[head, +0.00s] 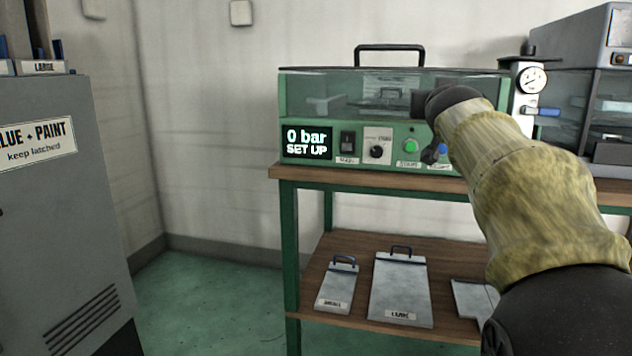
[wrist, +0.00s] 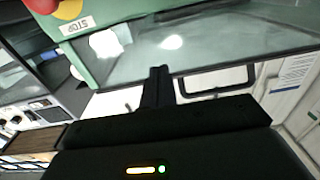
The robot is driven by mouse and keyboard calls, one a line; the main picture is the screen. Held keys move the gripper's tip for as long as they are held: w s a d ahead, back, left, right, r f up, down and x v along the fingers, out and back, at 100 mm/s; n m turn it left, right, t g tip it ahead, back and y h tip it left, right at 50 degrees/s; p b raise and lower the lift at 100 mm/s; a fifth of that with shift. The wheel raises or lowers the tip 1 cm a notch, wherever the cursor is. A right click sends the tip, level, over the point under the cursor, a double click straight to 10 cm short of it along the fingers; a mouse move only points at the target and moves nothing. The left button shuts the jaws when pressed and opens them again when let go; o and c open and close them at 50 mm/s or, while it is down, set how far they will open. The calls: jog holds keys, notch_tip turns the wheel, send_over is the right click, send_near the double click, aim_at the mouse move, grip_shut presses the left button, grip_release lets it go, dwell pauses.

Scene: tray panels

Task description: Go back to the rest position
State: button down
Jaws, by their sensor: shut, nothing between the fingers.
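My gripper (wrist: 158,75) shows in the wrist view with its dark fingers together and nothing between them. In the head view my arm reaches in from the right, and its dark end is in front of the right part of a green machine (head: 290,112). The fingers cannot be made out clearly there. The machine has a clear lid (head: 310,84) with a black handle (head: 390,47); it looks closed. Its display (head: 306,143) reads "0 bar SET UP". In the wrist view, the machine's green panel (wrist: 105,15) with a STOP label lies beyond the fingers at upper left.
The machine stands on a wooden-topped bench (head: 330,178). Its lower shelf holds a small panel (head: 337,288), a large panel (head: 400,285) and another partly hidden by my arm. A pressure gauge (head: 531,80) stands at right. A grey cabinet (head: 60,220) is at left; open green floor lies between.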

jog(key=s+a+f+n+g+y+p, duration=0.1)
jog(key=s+a+f+g+y+p, duration=0.2)
jog(key=f+p, duration=0.45)
jog(key=s+a+f+g+p, duration=0.1)
jog(key=s+f+g+p, duration=0.2)
jog(key=f+g+p, duration=0.45)
jog(key=s+a+f+n+g+y+p, duration=0.1)
jog(key=s+a+f+g+p, duration=0.2)
jog(key=s, duration=0.4)
jog(key=s+a+f+p, duration=0.1)
jog(key=s+f+p, duration=0.3)
jog(key=s, duration=0.3)
jog(key=s+a+f+n+g+y+p, duration=0.1)
jog(key=s+a+f+g+p, duration=0.2)
jog(key=s, duration=0.4)
notch_tip(320, 180, up, 38)
jog(key=t+p, duration=0.1)
jog(key=p, duration=3.7)
jog(key=shift+s+d+f, duration=0.25)
jog(key=shift+s+d, duration=0.05)
jog(key=shift+s, duration=0.05)
